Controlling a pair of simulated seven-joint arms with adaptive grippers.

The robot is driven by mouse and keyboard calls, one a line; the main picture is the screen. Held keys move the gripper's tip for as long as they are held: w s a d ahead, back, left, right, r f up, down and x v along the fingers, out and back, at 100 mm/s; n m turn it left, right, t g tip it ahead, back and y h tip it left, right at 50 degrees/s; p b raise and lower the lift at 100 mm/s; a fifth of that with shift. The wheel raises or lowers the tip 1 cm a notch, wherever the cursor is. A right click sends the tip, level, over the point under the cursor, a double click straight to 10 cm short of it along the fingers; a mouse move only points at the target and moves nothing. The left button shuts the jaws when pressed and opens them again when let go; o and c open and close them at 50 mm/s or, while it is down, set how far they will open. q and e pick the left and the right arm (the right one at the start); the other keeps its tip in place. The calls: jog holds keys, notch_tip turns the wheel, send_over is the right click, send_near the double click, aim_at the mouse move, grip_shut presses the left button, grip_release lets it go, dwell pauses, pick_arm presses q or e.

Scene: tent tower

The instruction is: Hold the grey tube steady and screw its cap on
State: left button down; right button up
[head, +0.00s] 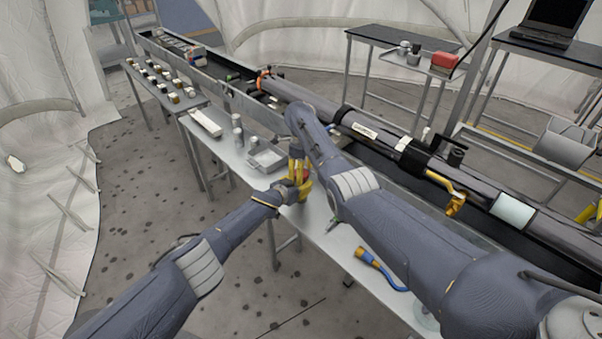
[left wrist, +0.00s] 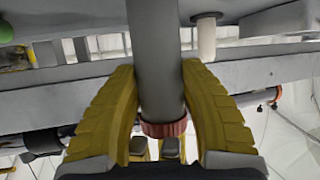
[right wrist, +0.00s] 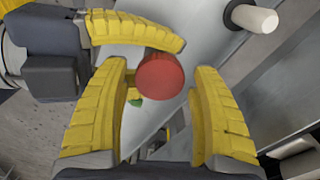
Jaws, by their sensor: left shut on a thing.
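The grey tube (left wrist: 155,60) stands between the yellow fingers of my left gripper (left wrist: 158,85), which is shut on it. The red cap (left wrist: 163,129) is at one end of the tube; how tightly it sits cannot be told. In the right wrist view the cap (right wrist: 160,76) shows as a red disc, with a left finger beside it. My right gripper (right wrist: 162,80) is open, its fingers on either side of the cap with gaps visible. In the head view my left gripper (head: 299,188) is at the bench edge, with the right gripper (head: 297,163) above it, partly hidden by my arm.
The narrow bench (head: 325,226) holds a metal tray (head: 267,159), grey cylinders (head: 237,130) and a yellow-and-blue tool (head: 375,262). A white cylinder (right wrist: 255,18) stands near the cap. A long dark tube assembly (head: 375,133) runs behind the bench.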

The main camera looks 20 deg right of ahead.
notch_tip(320, 180, up, 3)
jog(key=shift+a+r, duration=0.1)
jog(key=shift+r, duration=0.65)
jog(key=shift+o, duration=0.4)
jog(key=shift+r, duration=0.1)
